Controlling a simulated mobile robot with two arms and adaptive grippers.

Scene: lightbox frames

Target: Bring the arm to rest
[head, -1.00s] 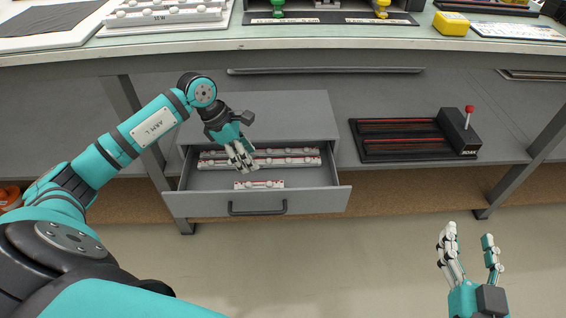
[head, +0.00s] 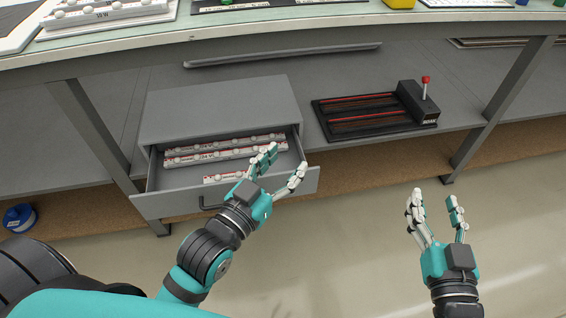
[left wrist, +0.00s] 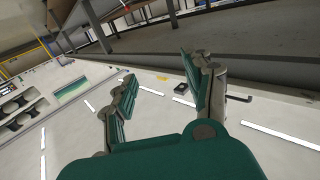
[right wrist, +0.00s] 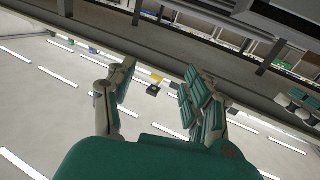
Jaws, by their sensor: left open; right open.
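My left gripper (head: 277,172) is open and empty. In the head view it overlaps the front right of an open grey drawer (head: 285,185); its fingers point up and to the right. Its spread fingers also show in the left wrist view (left wrist: 160,95), with nothing between them. My right gripper (head: 436,208) is open and empty over the floor at the lower right of the head view. Its parted fingers also show in the right wrist view (right wrist: 155,92).
The drawer holds several white strips with round knobs (head: 225,149). A black device with a red-knobbed lever (head: 415,100) sits on the lower shelf. The workbench (head: 300,22) crosses the top. A blue spool (head: 20,217) lies at the left. Floor (head: 360,265) near the right gripper is clear.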

